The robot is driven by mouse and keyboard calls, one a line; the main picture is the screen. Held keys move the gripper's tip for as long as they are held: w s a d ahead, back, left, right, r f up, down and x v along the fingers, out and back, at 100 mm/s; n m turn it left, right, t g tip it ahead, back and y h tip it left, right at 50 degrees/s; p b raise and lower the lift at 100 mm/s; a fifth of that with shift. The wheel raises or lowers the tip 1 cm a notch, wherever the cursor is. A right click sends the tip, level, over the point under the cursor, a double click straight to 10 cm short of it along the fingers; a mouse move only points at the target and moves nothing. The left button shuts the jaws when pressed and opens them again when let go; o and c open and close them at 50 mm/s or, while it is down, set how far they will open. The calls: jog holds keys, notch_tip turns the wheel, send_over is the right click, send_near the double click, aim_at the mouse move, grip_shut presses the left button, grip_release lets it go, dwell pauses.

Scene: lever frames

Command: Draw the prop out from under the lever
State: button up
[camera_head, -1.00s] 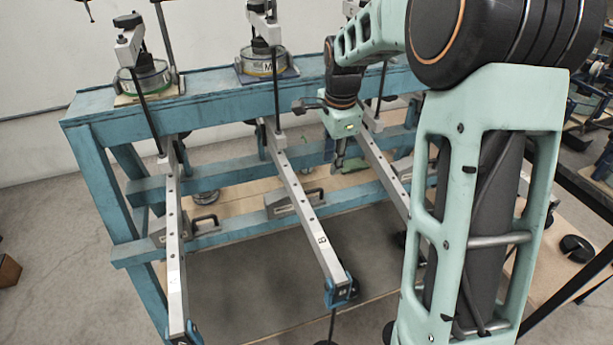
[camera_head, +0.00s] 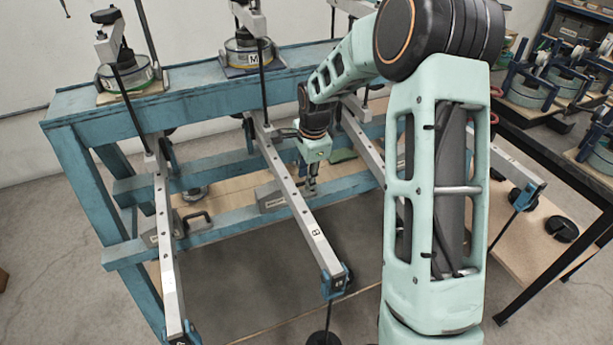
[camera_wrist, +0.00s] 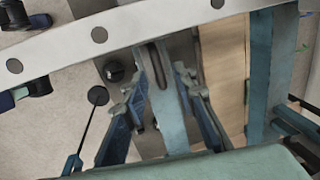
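Lever B (camera_head: 295,200) is a long pale bar with holes, sloping down toward me. A grey block-shaped prop (camera_head: 268,196) is under it, resting at the blue cross rail; the lever hides part of it. My gripper (camera_head: 311,187) is just right of lever B, pointing down, at the prop's handle side. In the wrist view the lever (camera_wrist: 130,25) crosses the top, and my gripper (camera_wrist: 161,62) has its two fingers spread apart. The dark handle (camera_wrist: 157,82) shows between them, and I see no finger closed on it. Contact is too small to tell.
A similar prop with a black handle (camera_head: 195,220) is under the left lever (camera_head: 166,250). The blue frame (camera_head: 200,98) carries round weights on top. The blue cross rail (camera_head: 235,220) runs close below my gripper. A rack with weights (camera_head: 545,85) stands at right.

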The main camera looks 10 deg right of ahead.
jog(key=shift+f, duration=0.25)
grip_shut()
jog(key=d, duration=0.3)
jog(key=w+d, duration=0.1)
jog(key=d, duration=0.3)
jog(key=w+d, duration=0.1)
jog(key=d, duration=0.2)
jog(key=shift+d+r, duration=0.1)
jog(key=shift+d, duration=0.05)
